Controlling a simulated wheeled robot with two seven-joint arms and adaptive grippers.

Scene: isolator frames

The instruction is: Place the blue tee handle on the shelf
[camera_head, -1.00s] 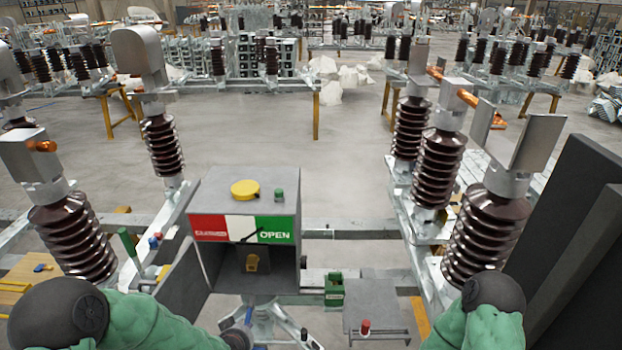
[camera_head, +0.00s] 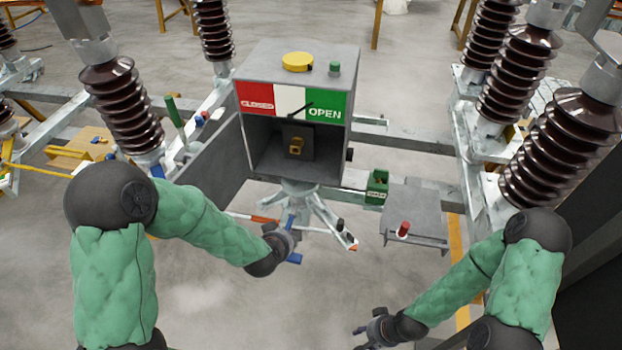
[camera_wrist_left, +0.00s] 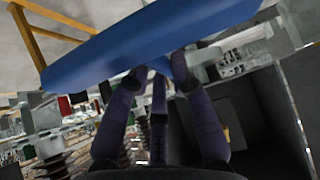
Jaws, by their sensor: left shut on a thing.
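The blue tee handle (camera_wrist_left: 150,42) fills the upper part of the left wrist view, its long bar lying across. My left gripper (camera_wrist_left: 158,80) is shut on its stem. In the head view this gripper (camera_head: 290,238) hangs in front of and below the grey cabinet, and small blue ends of the handle show around it. A flat grey shelf (camera_head: 420,226) lies right of the cabinet, with a red-topped piece (camera_head: 402,229) near its front edge. My right gripper (camera_head: 358,338) is low in the picture, below the shelf, with its fingers apart and empty.
The grey cabinet (camera_head: 348,135) has a CLOSED/OPEN sign, a yellow cap (camera_head: 297,61) and an open front. A green box (camera_head: 377,187) sits between cabinet and shelf. Brown ribbed insulators (camera_head: 120,105) stand on both sides. Metal legs (camera_head: 330,225) spread beneath the cabinet.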

